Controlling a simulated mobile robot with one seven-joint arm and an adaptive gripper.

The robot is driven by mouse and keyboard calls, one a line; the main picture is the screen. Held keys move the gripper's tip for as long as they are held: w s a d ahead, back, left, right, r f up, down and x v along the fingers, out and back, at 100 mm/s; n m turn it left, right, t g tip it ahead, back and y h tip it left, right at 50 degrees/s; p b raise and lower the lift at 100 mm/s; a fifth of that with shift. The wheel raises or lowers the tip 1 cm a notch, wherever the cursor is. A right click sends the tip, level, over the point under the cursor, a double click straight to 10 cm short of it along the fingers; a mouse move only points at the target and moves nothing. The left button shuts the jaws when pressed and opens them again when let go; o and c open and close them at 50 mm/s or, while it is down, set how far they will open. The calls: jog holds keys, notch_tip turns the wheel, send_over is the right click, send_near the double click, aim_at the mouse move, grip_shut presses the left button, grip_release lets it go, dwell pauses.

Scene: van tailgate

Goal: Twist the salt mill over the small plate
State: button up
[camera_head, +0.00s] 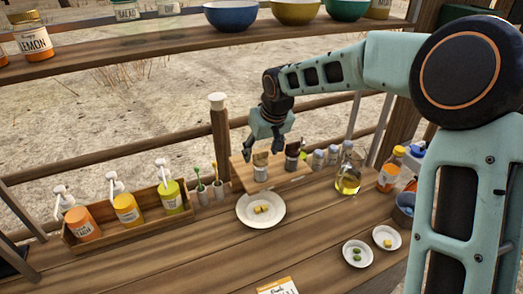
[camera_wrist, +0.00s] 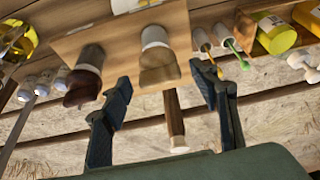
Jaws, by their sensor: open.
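Two mills stand on a wooden board: a light wood-topped mill (camera_head: 260,167), likely the salt mill, and a dark-topped mill (camera_head: 292,156) to its right. In the wrist view the light mill (camera_wrist: 157,47) lies just beyond and between my spread fingertips, and the dark mill (camera_wrist: 86,72) is left of it. My gripper (camera_head: 269,146) is open and empty, just above and behind the light mill. Two smaller white dishes, one with green pieces (camera_head: 349,260) and one with yellow (camera_head: 378,243), sit at right.
A wooden caddy (camera_head: 125,235) with several pump bottles stands at left, beside small cups with brushes (camera_head: 203,194). An oil bottle (camera_head: 348,181) and orange bottle (camera_head: 389,172) stand at right. A post (camera_head: 220,140) and rail run behind; a shelf (camera_head: 150,54) hangs above.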

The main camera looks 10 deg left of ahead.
jog(key=c, duration=1.2)
jog(key=shift+o, duration=0.2)
jog(key=shift+f+m+b, duration=0.1)
jog(key=shift+m+b, duration=0.2)
jog(key=shift+b, duration=0.35)
